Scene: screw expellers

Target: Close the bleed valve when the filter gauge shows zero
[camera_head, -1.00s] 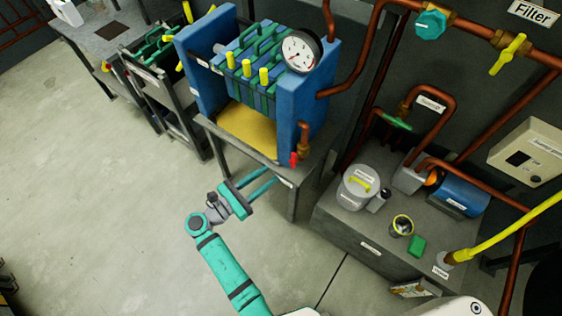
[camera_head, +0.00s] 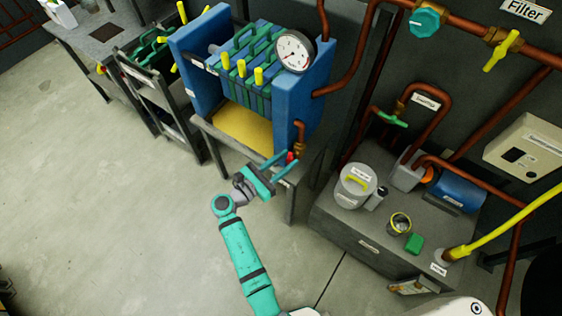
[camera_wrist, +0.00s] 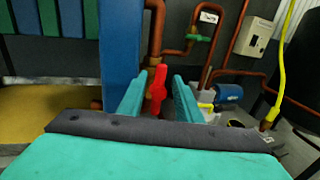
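The blue filter press (camera_head: 188,60) holds green and blue plates and stands on a grey stand. The round white filter gauge (camera_head: 294,52) is at its upper right; its reading is too small to tell. The bleed valve's red handle (camera_head: 290,156) is at the press's lower right corner, below a copper fitting. In the wrist view the red handle (camera_wrist: 157,90) stands roughly upright between my fingers. My gripper (camera_head: 287,160) is open, with one finger on each side of the handle. It also shows in the wrist view (camera_wrist: 158,92), with gaps beside the handle.
A grey bench (camera_head: 335,222) to the right carries a lidded pot (camera_head: 355,187), a blue motor (camera_head: 455,194) and a green block (camera_head: 413,243). Copper pipes (camera_head: 345,82) run along the wall. The floor (camera_head: 120,210) to the left is clear.

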